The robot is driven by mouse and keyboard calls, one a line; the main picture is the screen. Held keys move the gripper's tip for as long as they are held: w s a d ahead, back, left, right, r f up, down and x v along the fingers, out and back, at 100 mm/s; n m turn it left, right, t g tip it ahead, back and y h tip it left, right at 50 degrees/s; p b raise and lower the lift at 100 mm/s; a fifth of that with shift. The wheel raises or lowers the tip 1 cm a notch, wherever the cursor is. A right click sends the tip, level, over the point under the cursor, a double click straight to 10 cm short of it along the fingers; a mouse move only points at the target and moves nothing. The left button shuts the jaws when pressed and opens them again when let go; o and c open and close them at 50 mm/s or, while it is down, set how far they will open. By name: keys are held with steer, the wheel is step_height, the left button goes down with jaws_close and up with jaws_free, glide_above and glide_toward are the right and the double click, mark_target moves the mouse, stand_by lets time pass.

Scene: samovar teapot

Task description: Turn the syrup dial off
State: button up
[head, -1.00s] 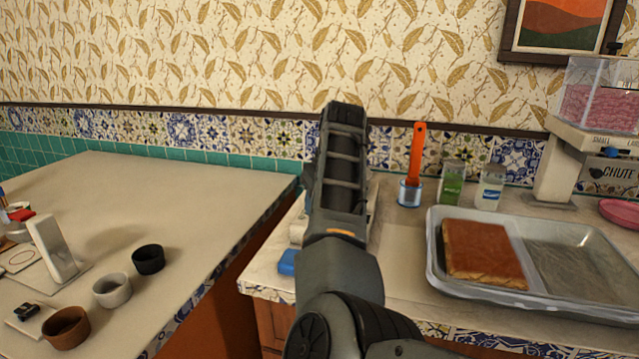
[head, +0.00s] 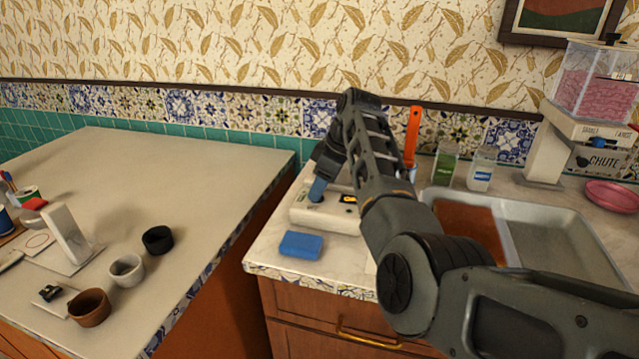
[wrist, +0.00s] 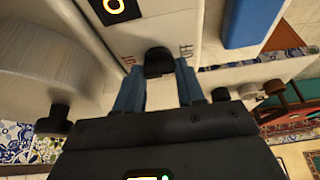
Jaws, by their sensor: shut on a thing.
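A low white unit (head: 335,219) stands on the right counter, with a dark dial (wrist: 158,62) on its panel. In the wrist view, the dial sits between my two blue fingers. My gripper (head: 316,192) points down onto the unit and is shut on the dial; it also shows in the wrist view (wrist: 158,85). The word OFF is printed on the right of the dial, and another small label on its left is hard to read. A black square with a yellow ring (wrist: 116,8) lies further along the panel. The dial's pointer direction cannot be told.
A blue block (head: 301,245) lies just in front of the unit. A metal tray (head: 520,203) with a brown slab (head: 466,225) is right of my arm. Jars (head: 481,169) stand behind it. Cups (head: 126,269) stand on the left counter, across a gap.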

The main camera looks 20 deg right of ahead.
steer(key=shift+a+n, duration=0.1)
steer(key=shift+n, duration=0.2)
steer(key=o, duration=1)
steer(key=shift+o, duration=0.2)
steer(key=shift+r, duration=0.1)
steer(key=v, duration=0.7)
steer(key=shift+d+r, duration=0.25)
